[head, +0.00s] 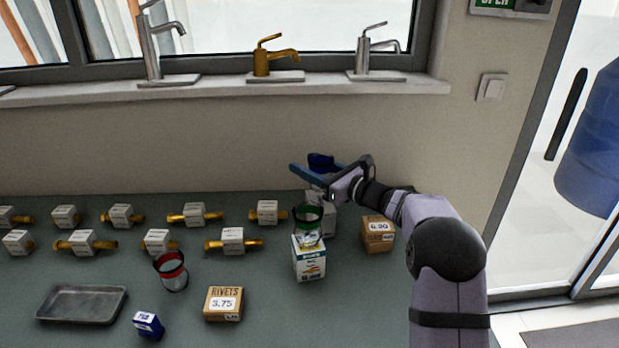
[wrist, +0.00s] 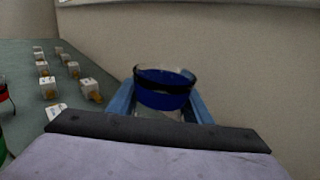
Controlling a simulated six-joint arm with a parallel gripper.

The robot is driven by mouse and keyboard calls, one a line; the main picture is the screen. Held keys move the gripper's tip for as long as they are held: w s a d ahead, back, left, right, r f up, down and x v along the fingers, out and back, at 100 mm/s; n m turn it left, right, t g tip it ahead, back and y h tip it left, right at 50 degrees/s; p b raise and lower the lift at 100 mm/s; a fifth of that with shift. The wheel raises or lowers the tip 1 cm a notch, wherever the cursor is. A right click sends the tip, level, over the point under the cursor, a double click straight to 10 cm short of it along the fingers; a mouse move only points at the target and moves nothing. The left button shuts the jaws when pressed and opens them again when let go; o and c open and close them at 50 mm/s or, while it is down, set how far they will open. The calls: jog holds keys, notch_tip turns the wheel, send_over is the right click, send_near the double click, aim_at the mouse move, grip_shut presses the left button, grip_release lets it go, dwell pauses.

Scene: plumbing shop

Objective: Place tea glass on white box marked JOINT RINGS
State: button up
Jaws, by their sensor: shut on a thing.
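My gripper (head: 322,172) is shut on a clear glass with a dark blue band (head: 321,161), held up near the wall at the back right of the counter. In the wrist view the blue-banded glass (wrist: 165,90) sits upright between the two blue fingers. A pale box (head: 325,216) stands below my gripper, partly hidden by a green-banded glass (head: 307,219). That glass appears to stand on a white box with a coloured label (head: 310,264). I cannot read JOINT RINGS on either box. A red-banded glass (head: 172,272) stands left of them.
A brown box marked 6.90 (head: 378,234) stands at the right, near my arm. A RIVETS box (head: 223,304), a small blue box (head: 148,325) and a metal tray (head: 82,304) lie in front. Several brass fittings with white tags fill the left. Taps stand on the sill (head: 220,90).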

jog(key=shift+f+p, duration=0.35)
jog(key=shift+f, duration=1.5)
jog(key=shift+f+b, duration=0.15)
jog(key=shift+b, duration=0.15)
jog(key=o, duration=1.1)
jog(key=shift+r+p, duration=0.2)
jog(key=shift+p, duration=0.15)
jog(key=shift+s+d+f, duration=0.15)
jog(key=shift+s+d, duration=0.05)
jog(key=shift+d, duration=0.1)
jog(key=b+v, duration=0.3)
jog(key=v, duration=0.8)
jog(key=shift+s, duration=0.2)
